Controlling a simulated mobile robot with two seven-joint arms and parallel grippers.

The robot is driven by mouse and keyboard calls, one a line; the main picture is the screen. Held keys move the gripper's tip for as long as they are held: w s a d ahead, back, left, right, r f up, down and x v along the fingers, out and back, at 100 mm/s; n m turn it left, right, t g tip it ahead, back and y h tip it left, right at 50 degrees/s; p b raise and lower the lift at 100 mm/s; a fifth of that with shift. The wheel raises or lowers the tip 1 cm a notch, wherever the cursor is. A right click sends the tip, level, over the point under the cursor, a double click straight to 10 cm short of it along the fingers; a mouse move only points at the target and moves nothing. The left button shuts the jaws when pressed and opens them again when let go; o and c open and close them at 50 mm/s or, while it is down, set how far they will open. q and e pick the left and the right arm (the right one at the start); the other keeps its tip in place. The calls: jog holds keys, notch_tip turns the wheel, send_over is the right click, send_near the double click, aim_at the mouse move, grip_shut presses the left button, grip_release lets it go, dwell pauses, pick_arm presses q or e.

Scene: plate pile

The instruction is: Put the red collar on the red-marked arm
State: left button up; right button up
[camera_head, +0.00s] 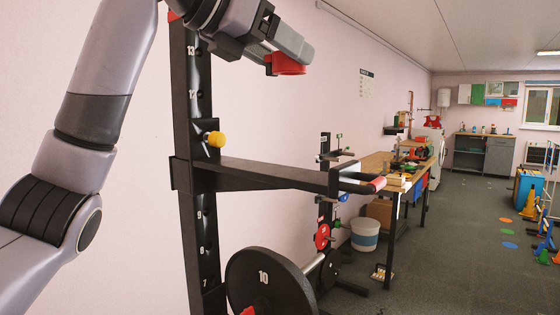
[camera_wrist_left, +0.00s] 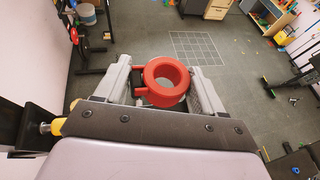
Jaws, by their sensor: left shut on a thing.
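My left gripper (camera_head: 295,54) is shut on the red collar (camera_head: 288,69), a thick ring held high to the right of the black upright's top. In the left wrist view the collar (camera_wrist_left: 165,100) sits between the two grey fingers, its round hole facing the camera. A black arm (camera_head: 265,172) juts right from the upright, below the collar and apart from it. A short red piece (camera_head: 376,184) shows near that arm's right end. Another red piece (camera_head: 247,311) shows in front of the black plate at the bottom. I cannot tell which marks the task's arm. My right gripper is not in view.
The numbered black upright (camera_head: 196,220) carries a yellow knob (camera_head: 215,139). A black plate marked 10 (camera_head: 268,280) is low in front. A workbench (camera_head: 378,163) and a white-and-blue bucket (camera_head: 364,236) stand farther back. The grey floor at right is mostly open.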

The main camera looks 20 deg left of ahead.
pick_arm(q)
jog(key=b, duration=0.2)
send_over(279, 171)
notch_tip(279, 171, down, 10)
jog(key=shift+s+r, duration=0.1)
jog(key=shift+r, duration=0.1)
jog(key=shift+f, duration=2.2)
jog(key=shift+d+f, duration=0.1)
jog(key=shift+f, duration=0.65)
jog(key=o, duration=1.1)
jog(key=shift+f, duration=0.1)
jog(key=shift+r, duration=0.2)
